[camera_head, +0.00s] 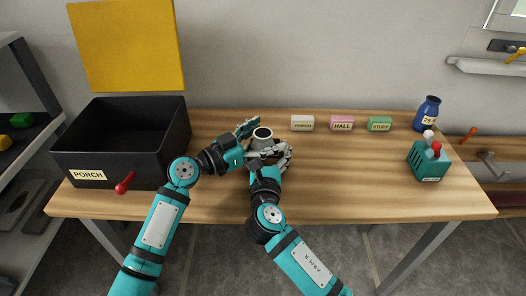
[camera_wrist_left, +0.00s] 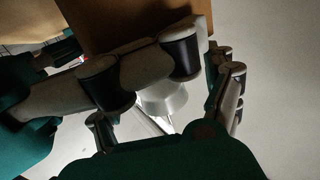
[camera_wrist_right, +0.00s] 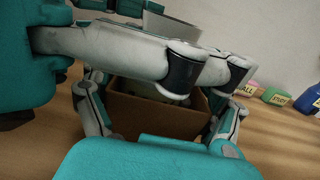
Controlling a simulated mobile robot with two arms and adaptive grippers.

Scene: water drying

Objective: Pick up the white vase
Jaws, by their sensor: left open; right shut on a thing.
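The white vase (camera_head: 262,132), with a dark round opening, stands upright over the middle of the table. My right gripper (camera_head: 270,154) is shut on it from the front right, its fingers against the vase. My left gripper (camera_head: 247,134) is open at the vase's left side, with its fingers close to it. In the left wrist view a pale rounded part of the vase (camera_wrist_left: 166,100) shows between the fingers. In the right wrist view the fingers hide much of what is held, and a pale curved part shows above them. I cannot tell whether the vase touches the table.
A black bin (camera_head: 120,150) labelled PORCH stands at the left. White, pink and green labelled blocks (camera_head: 342,123) line the back. A blue bottle (camera_head: 428,114) and a teal box (camera_head: 428,161) stand at the right. A brown box-like shape (camera_wrist_right: 155,115) shows beyond the right fingers.

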